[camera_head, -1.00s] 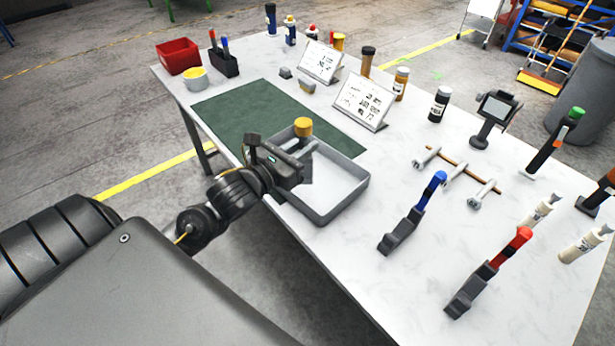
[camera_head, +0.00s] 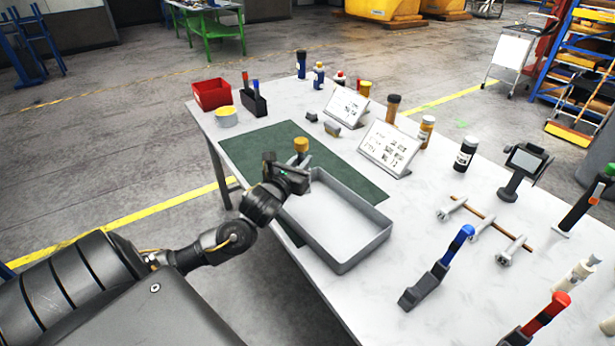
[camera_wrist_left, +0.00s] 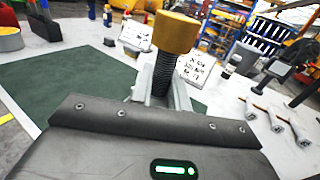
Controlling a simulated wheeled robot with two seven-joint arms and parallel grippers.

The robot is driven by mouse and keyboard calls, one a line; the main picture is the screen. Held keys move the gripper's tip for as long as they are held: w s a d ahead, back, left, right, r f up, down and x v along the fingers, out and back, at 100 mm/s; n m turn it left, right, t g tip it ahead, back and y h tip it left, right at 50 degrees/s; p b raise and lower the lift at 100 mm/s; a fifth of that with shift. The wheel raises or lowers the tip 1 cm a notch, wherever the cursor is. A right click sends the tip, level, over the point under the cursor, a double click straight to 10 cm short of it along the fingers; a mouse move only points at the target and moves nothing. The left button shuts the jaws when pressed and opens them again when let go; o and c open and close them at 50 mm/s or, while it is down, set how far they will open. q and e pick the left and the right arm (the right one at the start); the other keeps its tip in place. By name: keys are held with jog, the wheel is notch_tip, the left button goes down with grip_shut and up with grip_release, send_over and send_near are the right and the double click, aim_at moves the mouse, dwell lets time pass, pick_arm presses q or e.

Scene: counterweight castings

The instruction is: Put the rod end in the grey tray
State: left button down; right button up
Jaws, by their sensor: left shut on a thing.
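My left gripper (camera_head: 298,168) is shut on a black threaded piece with a yellow cylindrical head (camera_head: 301,145). In the left wrist view the yellow head (camera_wrist_left: 176,32) stands up from the dark thread, between the grey fingers (camera_wrist_left: 160,95). This may be the rod end; I cannot be sure. The grey tray (camera_head: 350,258) lies at the table's near edge and looks empty. The gripper is at the tray's far left corner, and the held piece shows against the green mat beyond. Its height is hard to tell. My right gripper is not in view.
Several silver bolt-like pieces (camera_head: 480,226) lie across a brown rod right of the tray. A blue-topped tool (camera_head: 437,268) stands nearby. The green mat (camera_head: 262,148) is mostly clear. White sign stands (camera_head: 388,148), bottles and a red bin (camera_head: 212,94) are farther back.

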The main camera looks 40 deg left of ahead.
pick_arm(q)
jog(key=w+a+f+p, duration=0.1)
jog(key=w+f, duration=0.3)
jog(key=f, duration=0.4)
jog(key=shift+w+a+f+p, duration=0.15)
jog(key=shift+a+f+p, duration=0.2)
jog(key=shift+a, duration=0.1)
jog(key=shift+f, duration=0.1)
jog(key=c, duration=1.3)
grip_release()
jog(key=shift+f, duration=0.1)
jog(key=shift+c, duration=0.2)
jog(key=b+v, duration=0.2)
jog(key=v, duration=1)
jog(key=shift+r, duration=0.2)
